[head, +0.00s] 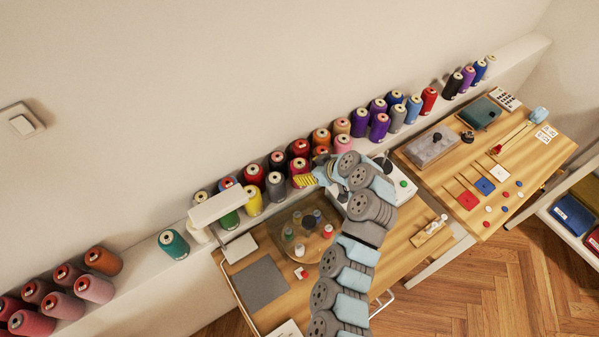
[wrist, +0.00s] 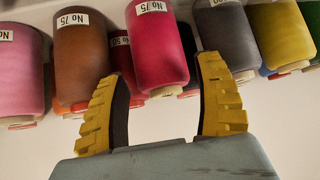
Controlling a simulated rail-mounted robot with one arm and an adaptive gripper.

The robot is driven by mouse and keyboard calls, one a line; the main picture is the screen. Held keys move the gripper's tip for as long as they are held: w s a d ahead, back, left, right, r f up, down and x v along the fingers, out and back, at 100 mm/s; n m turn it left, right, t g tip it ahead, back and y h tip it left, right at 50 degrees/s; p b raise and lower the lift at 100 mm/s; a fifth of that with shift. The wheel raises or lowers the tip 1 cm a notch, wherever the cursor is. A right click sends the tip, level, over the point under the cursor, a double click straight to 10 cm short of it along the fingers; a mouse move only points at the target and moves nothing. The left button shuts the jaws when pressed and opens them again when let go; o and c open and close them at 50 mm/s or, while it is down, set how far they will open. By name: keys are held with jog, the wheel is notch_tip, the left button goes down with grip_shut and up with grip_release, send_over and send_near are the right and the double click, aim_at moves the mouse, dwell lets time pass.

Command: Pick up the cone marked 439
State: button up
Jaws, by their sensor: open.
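A row of thread cones stands on the wall ledge. In the wrist view, a crimson cone (wrist: 158,50) shows between and beyond the fingertips of my gripper (wrist: 160,75). A brown-orange cone (wrist: 82,55) and a pink cone (wrist: 20,65) are to its left, a grey cone (wrist: 228,42) to its right. Several cones carry small white labels, upside down; some look like "No 75". I cannot read 439 on any cone. In the head view, my gripper (head: 305,181) is by the front of the row, near a red cone (head: 299,168). My gripper is open, with nothing between the fingers.
Close neighbours crowd the row, with a dark red cone (wrist: 122,58) partly hidden behind. A yellow cone (wrist: 280,35) is at the right.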

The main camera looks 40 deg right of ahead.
jog(key=shift+x, duration=2.5)
jog(key=shift+s+d+f, duration=0.1)
jog(key=shift+f, duration=0.05)
jog(key=c, duration=0.9)
